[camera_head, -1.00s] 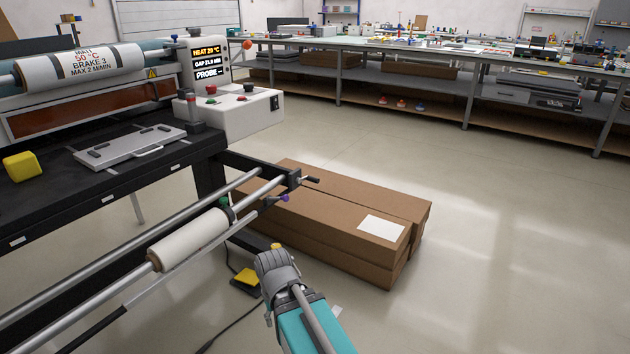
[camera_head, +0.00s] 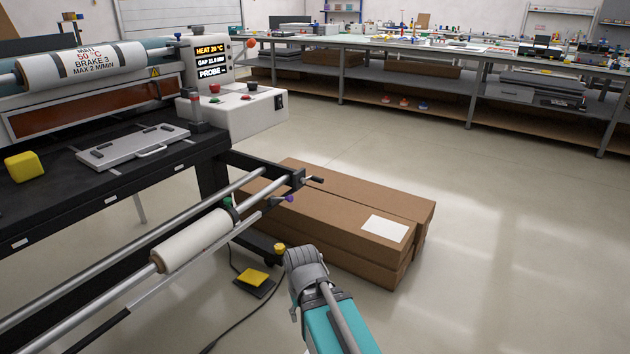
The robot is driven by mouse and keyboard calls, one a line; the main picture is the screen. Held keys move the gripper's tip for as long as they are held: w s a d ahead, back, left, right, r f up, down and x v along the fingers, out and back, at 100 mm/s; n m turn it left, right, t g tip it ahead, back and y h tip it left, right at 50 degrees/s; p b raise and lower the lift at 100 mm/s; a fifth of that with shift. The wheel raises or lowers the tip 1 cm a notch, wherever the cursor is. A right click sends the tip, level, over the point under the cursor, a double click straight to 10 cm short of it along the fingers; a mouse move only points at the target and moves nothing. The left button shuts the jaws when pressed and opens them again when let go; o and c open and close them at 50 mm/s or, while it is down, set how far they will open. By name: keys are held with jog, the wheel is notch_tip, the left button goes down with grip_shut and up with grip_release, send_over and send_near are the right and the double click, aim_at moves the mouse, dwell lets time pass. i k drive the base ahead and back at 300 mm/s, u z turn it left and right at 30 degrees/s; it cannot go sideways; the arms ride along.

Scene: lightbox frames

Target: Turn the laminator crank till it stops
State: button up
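The laminator (camera_head: 200,64) stands at the left, with a white panel whose display reads HEAT 20 °C, a GAP line of about 21.8 and PROBE. An orange-red ball knob (camera_head: 251,43) sticks out at the panel's right side; it looks like the crank's handle, but the crank arm is too small to make out. A black handle (camera_head: 315,179) shows on the lower roller frame. My arm's grey joint and teal link rise from the bottom middle, well apart from the knob. My gripper's fingers do not show.
Long cardboard boxes (camera_head: 340,212) lie on the floor beside the roller frame (camera_head: 120,268). A yellow foot pedal (camera_head: 254,277) with a cable lies left of my arm. A long workbench (camera_head: 400,41) crosses the back. The floor at the right is clear.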

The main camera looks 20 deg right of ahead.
aim_at(316, 179)
jog(key=z, duration=0.05)
jog(key=i, duration=1)
jog(key=u, duration=0.05)
